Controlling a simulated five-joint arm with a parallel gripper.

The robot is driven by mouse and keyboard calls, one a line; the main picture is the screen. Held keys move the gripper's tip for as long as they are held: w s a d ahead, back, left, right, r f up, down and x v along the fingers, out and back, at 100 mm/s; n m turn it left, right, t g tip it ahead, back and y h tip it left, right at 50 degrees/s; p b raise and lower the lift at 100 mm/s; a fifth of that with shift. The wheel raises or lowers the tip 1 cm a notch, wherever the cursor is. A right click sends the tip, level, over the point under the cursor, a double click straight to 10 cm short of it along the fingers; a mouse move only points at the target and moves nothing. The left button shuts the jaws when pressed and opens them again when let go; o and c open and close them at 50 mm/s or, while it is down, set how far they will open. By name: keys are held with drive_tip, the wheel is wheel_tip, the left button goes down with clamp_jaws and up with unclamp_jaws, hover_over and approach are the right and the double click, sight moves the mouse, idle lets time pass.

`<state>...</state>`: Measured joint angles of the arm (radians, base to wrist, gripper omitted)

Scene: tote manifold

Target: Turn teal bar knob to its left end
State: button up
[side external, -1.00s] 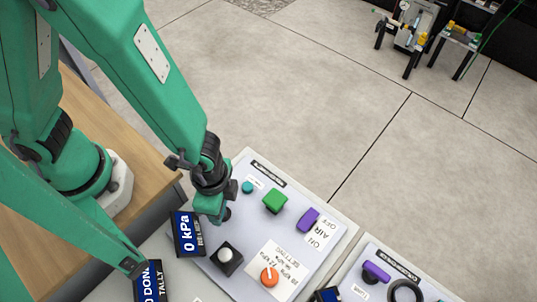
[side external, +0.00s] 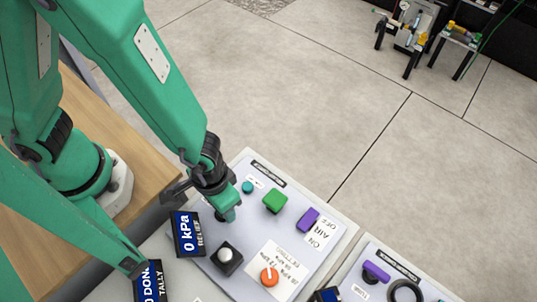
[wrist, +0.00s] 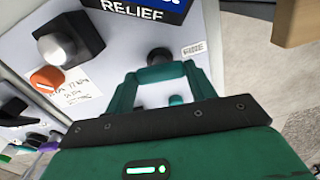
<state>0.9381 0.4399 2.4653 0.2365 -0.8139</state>
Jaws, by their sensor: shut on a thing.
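My gripper (wrist: 160,78) is at the panel between the relief display and the green block, with its two green fingers closed in. It also shows from the side (side external: 230,213), low against the panel. It is shut on what I take to be the teal bar knob, which is mostly hidden by the fingers; its turn angle cannot be read. A dark round part (wrist: 159,56) shows just beyond the fingertips. A small teal round piece (side external: 247,187) stands separately on the panel, beyond the gripper.
The panel also bears the relief display (side external: 187,234) reading 0 kPa, a white button on a black box (side external: 226,257), an orange knob (side external: 269,277), a green block (side external: 275,201) and a purple switch (side external: 307,219). A second panel (side external: 350,262) stands at right.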

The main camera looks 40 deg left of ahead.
drive_tip(key=shift+n, duration=0.7)
drive_tip(key=o, duration=1)
drive_tip(key=shift+r, duration=0.15)
drive_tip(key=shift+r, duration=3.8)
